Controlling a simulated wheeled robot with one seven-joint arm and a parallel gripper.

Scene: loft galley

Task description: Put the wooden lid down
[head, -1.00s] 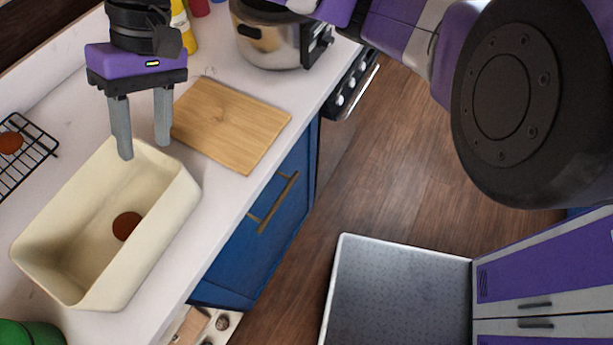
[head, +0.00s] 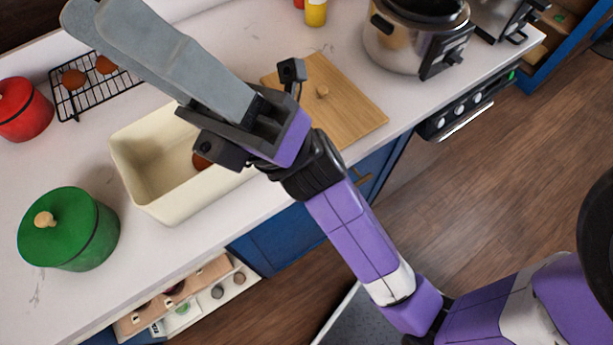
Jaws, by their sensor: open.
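My gripper hides part of the bin.
A green pot (head: 68,230) and a red pot (head: 22,110) stand at the left. A wire rack (head: 95,97) holds brown round items. A steel cooker (head: 405,45) and a yellow bottle (head: 316,13) stand behind the lid.

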